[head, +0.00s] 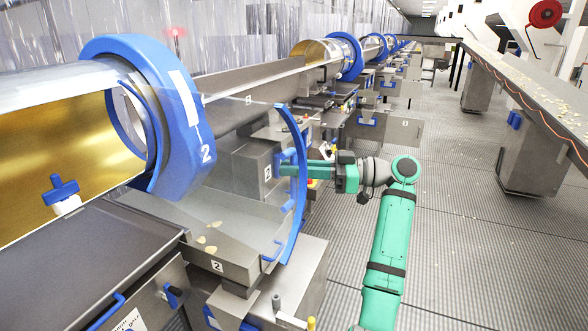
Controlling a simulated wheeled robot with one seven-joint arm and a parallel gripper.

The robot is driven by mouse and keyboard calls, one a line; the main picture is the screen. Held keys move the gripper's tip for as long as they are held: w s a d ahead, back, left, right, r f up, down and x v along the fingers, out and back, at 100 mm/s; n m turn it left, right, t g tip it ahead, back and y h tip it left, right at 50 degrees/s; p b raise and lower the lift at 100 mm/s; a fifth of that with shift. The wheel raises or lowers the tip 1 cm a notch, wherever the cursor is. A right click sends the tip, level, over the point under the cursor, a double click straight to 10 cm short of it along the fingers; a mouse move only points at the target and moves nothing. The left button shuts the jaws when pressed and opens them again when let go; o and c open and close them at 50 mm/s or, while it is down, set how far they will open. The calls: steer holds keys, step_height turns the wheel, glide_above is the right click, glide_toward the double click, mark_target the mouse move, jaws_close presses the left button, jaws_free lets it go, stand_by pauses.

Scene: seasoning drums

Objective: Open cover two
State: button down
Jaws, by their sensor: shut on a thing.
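Drum two has a thick blue ring (205,135) marked with a white 2, at the left of the head view. Cover two is a clear panel with a curved blue edge (299,205). It stands to the right of the ring, with a gap between the ring and the blue edge. My gripper (288,170) reaches in from the right and is shut on a blue handle part of the cover, at about the middle of the edge. The fingertips and the exact grip are partly hidden by the blue parts.
A metal tray (200,225) with a few chips lies below the drum. Further drums with blue rings (347,57) recede behind. A sloped conveyor (525,85) runs along the right. The grated floor (470,240) between is clear. A grey box marked 2 (240,172) sits behind the cover.

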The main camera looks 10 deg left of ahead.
steer(key=shift+a+f, duration=0.1)
steer(key=shift+a, duration=0.05)
steer(key=c, duration=1.7)
jaws_free()
steer(key=shift+a, duration=0.1)
steer(key=d, duration=1.1)
steer(key=shift+w, duration=0.4)
